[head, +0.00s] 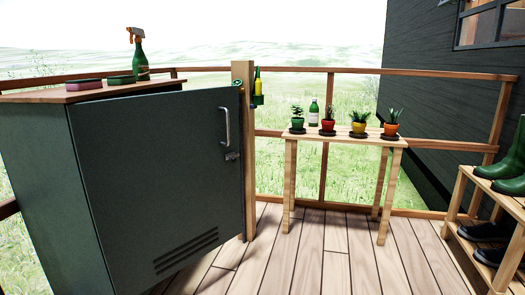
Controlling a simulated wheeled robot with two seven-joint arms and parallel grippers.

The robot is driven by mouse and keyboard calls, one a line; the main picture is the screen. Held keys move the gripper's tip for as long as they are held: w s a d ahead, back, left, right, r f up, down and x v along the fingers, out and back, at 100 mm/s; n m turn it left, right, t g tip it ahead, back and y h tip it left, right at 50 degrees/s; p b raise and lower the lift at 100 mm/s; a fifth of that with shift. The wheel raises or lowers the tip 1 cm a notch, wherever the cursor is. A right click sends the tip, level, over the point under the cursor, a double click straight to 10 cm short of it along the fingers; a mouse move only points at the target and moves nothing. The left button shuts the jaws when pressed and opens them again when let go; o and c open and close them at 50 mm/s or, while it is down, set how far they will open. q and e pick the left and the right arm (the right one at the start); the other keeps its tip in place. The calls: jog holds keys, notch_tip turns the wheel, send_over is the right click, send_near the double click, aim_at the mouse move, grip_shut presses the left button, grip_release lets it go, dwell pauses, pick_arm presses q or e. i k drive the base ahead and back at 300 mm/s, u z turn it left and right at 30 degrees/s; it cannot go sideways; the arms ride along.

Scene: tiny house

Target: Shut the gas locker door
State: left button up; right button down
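The gas locker (45,185) is a dark green metal cabinet with a wooden top, at the left of the head view. Its door (165,180) is a dark green panel with vent slots low down, and its left edge meets the cabinet's near corner. The door's right edge reaches well past the wooden top, so it stands open at an angle. A pale bar handle (224,126) and a small latch (232,156) sit near its right edge. The inside is hidden behind the door. Neither of my grippers is in view.
A spray bottle (138,55) and sponges stand on the locker top. A wooden post (249,205) shows just right of the door edge. A bench (345,138) with potted plants and a boot rack (470,250) stand further right. The deck (325,255) between is clear.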

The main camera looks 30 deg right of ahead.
aim_at(162, 189)
jog(key=z, duration=1.05)
jog(key=i, duration=1.4)
jog(key=u, duration=0.7)
jog(key=i, duration=0.55)
jog(key=u, duration=0.45)
